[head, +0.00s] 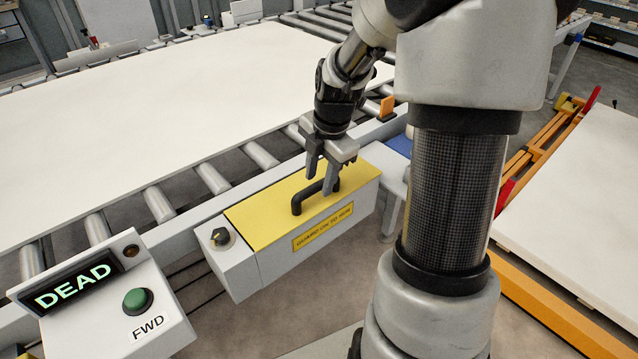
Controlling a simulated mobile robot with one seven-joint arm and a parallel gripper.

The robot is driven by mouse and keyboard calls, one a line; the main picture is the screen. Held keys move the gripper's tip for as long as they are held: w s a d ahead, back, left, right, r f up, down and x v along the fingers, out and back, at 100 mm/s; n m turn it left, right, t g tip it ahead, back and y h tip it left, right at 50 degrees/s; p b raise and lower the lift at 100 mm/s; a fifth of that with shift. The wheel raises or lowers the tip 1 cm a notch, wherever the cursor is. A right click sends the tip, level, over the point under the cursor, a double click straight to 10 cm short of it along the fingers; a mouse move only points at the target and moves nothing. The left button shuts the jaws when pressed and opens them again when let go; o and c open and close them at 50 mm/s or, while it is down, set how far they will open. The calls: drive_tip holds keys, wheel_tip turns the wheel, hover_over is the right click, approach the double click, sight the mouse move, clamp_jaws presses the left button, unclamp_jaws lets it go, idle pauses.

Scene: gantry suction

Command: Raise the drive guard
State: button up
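The drive guard (258,218) is a yellow cover lying flat on a light grey box on the side of the roller conveyor. A black bar handle (298,205) stands on its top, and a label on its front reads "GUARD ON TO RUN". My gripper (322,184) points down at the far end of the handle, its fingers apart. The fingertips overlap the handle's upper end in this view. I cannot tell whether they touch it. Nothing is seen clamped between the fingers.
A black knob (221,237) sits on the box's left end. A control box (165,312) at lower left has a green FWD button (137,300) and a display (72,286) reading "DEAD". A large white sheet (150,110) covers the rollers. An orange frame (545,300) stands at right.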

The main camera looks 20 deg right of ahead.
drive_tip(key=shift+w+f, duration=0.1)
drive_tip(key=shift+f, duration=0.45)
clamp_jaws()
drive_tip(key=shift+r, duration=0.15)
